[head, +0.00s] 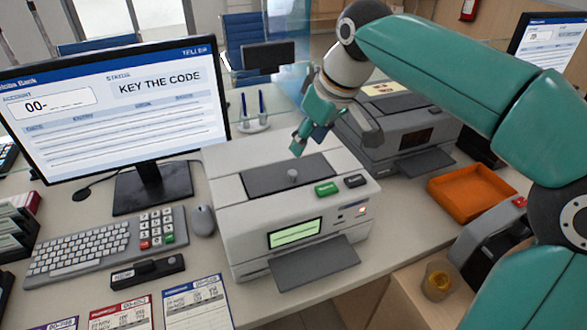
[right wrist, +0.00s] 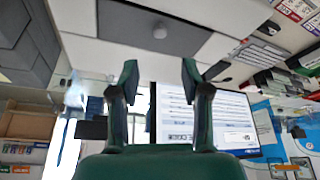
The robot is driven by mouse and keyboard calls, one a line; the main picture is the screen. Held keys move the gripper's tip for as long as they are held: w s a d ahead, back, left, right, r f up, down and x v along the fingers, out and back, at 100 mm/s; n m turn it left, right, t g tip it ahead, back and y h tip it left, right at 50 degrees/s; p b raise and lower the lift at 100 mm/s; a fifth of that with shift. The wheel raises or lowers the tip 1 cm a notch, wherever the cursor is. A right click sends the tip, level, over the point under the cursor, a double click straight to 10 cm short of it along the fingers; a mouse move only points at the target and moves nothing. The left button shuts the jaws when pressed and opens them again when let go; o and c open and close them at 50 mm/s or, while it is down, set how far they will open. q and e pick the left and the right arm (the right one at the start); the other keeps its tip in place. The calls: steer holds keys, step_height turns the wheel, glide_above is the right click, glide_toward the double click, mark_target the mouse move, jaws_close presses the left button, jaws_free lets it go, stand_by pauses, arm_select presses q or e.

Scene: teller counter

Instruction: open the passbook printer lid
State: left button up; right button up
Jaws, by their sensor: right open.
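The passbook printer (head: 235,220) is a pale grey box in the middle of the counter. Its dark grey lid (head: 262,178) lies flat in the top, shut, with a small round grey knob (head: 292,174) on it. The lid (right wrist: 120,22) and knob (right wrist: 159,32) also show in the right wrist view, ahead of the fingertips. My right gripper (head: 308,140) is open and empty, above the printer's back edge, apart from the knob. In the right wrist view, the knob lies between the lines of the two fingers (right wrist: 160,76). My left gripper is not in view.
A monitor (head: 110,100) and keyboard (head: 85,245) stand left of the printer. A darker printer (head: 400,130) stands behind right, with an orange tray (head: 470,190) nearer. A pen stand (head: 254,124) is behind the passbook printer.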

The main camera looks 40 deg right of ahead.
mark_target(293, 172)
steer(key=x, duration=1)
steer(key=shift+f+b, duration=0.2)
steer(key=shift+b, duration=0.15)
jaws_close()
